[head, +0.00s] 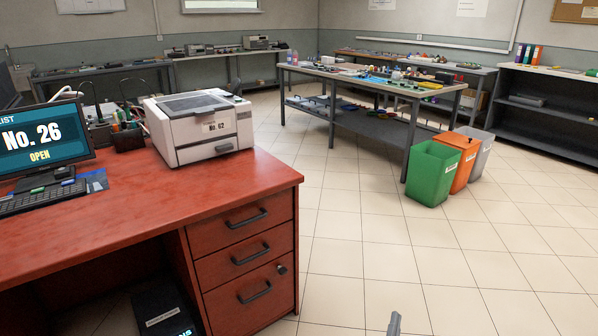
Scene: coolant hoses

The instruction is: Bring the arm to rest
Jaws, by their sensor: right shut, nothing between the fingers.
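Only a small grey tip of my right gripper (393,324) shows, at the bottom edge of the head view, right of the middle. It is shut and empty, over the bare tiled floor and apart from the furniture. The rest of my right arm is out of the frame. My left gripper is not in view.
A red desk (130,215) with drawers stands at the left, bearing a printer (196,128), a monitor (42,140) and a keyboard (42,198). Green (432,174), orange and grey bins stand by a cluttered workbench (372,112). The floor at the right is clear.

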